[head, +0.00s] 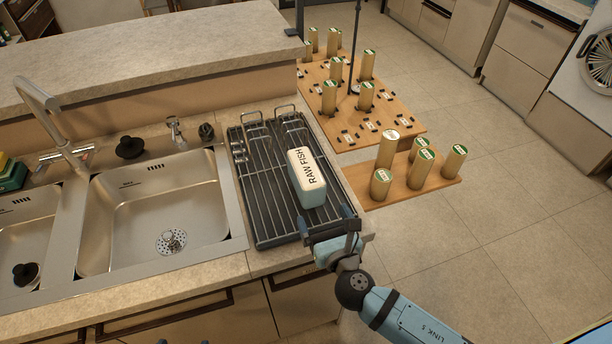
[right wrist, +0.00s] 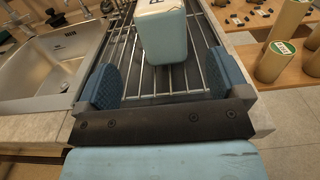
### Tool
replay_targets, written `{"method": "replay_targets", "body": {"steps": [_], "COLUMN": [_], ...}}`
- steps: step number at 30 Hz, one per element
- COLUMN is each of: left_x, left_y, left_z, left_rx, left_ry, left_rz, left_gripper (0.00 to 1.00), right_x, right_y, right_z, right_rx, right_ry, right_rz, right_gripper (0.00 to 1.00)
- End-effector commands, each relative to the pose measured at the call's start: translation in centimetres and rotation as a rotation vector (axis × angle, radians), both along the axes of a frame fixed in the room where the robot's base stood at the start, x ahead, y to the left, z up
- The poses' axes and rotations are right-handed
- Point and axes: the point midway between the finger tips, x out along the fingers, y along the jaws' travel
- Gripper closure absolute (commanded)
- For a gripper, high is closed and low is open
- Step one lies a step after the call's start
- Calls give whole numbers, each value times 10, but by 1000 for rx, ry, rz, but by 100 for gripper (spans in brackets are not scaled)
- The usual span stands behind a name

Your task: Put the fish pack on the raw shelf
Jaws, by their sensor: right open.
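The fish pack (head: 307,181) is a white and pale teal block marked "RAW FISH". It rests on the dark wire drying rack (head: 265,225) beside the sink. My right gripper (head: 330,229) is open at the rack's front right corner, close in front of the pack. In the right wrist view the pack (right wrist: 166,45) stands ahead of the two blue fingers (right wrist: 165,88), apart from them, with bare rack wires between. My left gripper is not in view. I cannot make out a shelf marked raw.
A double sink (head: 160,205) with a tap (head: 50,115) lies left of the rack. A raised counter ledge (head: 150,55) runs behind. Wooden boards (head: 390,130) with several upright tan cylinders (head: 388,148) stand to the right. The tiled floor (head: 500,220) at right is clear.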

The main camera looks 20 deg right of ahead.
Motion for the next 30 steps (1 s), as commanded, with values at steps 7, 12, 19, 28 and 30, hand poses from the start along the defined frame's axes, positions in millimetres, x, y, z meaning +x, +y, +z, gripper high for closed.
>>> {"method": "replay_targets", "body": {"steps": [7, 12, 19, 28, 30], "left_x": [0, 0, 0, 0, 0], "left_y": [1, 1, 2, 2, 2], "left_z": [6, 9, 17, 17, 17], "left_rx": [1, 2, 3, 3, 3], "left_ry": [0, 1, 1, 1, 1], "left_rz": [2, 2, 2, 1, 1], "left_gripper": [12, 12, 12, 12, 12], "right_x": [35, 48, 81, 90, 90], "right_y": [1, 0, -1, -1, -1], "right_z": [1, 3, 5, 3, 3], "right_rx": [0, 0, -1, 0, 0], "right_ry": [-1, -1, -2, -1, -1], "right_rz": [1, 1, 2, 2, 2], "right_gripper": [6, 6, 6, 6, 11]}}
